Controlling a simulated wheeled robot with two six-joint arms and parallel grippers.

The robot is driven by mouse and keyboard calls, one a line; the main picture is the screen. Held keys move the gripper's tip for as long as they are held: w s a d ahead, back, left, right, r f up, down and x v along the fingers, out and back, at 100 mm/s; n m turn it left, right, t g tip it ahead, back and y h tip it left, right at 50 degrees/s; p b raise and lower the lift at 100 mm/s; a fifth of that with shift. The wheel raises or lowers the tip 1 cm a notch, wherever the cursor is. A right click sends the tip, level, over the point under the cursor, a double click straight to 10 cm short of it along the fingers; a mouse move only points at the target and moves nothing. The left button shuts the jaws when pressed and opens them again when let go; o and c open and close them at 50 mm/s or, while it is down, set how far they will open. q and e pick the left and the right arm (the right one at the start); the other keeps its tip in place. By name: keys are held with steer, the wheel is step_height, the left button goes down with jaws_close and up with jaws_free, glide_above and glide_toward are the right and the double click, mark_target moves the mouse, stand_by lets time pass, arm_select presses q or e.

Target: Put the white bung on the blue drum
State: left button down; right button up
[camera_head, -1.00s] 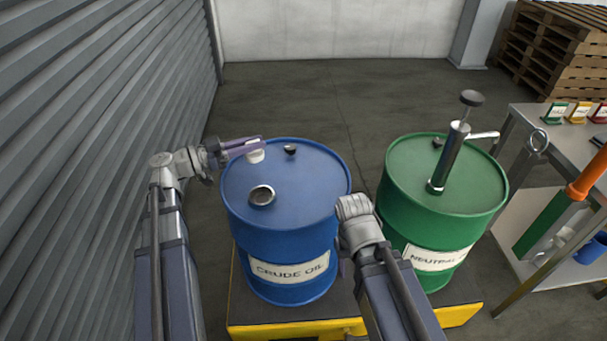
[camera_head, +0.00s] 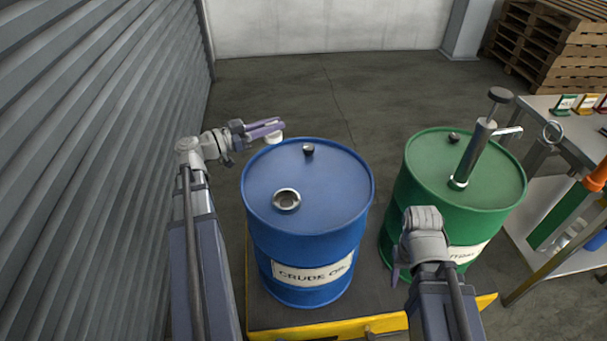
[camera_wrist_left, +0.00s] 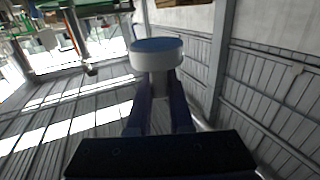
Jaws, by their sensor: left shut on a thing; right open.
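The blue drum (camera_head: 312,245), labelled CRUDE OIL, stands upright with a metal-rimmed round opening (camera_head: 286,199) near the front of its lid and a small dark cap (camera_head: 308,149) near the back. My left gripper (camera_head: 270,128) is shut on the white bung (camera_head: 274,138), held at the drum's back-left rim, away from the opening. In the left wrist view the bung (camera_wrist_left: 157,57) sits at the fingertips and shows a blue top face. My right gripper (camera_head: 398,273) is open, low in front of the green drum and partly hidden by its own wrist.
A green drum (camera_head: 465,185) with an upright hand pump (camera_head: 474,152) stands right of the blue one. Both stand on a dark, yellow-edged platform (camera_head: 320,331). A metal table (camera_head: 548,108) is at the right, a ribbed wall (camera_head: 100,150) at the left.

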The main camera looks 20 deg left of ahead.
arm_select(q)
steer(key=shift+f+b, duration=4.95)
steer(key=shift+f, duration=0.15)
steer(key=shift+r, duration=0.15)
steer(key=c, duration=1.3)
jaws_free()
steer(key=shift+f, duration=0.2)
steer(key=o, duration=0.5)
steer(key=shift+r, duration=0.1)
steer(key=shift+r, duration=0.2)
steer(key=v, duration=1.2)
steer(key=shift+f, duration=0.1)
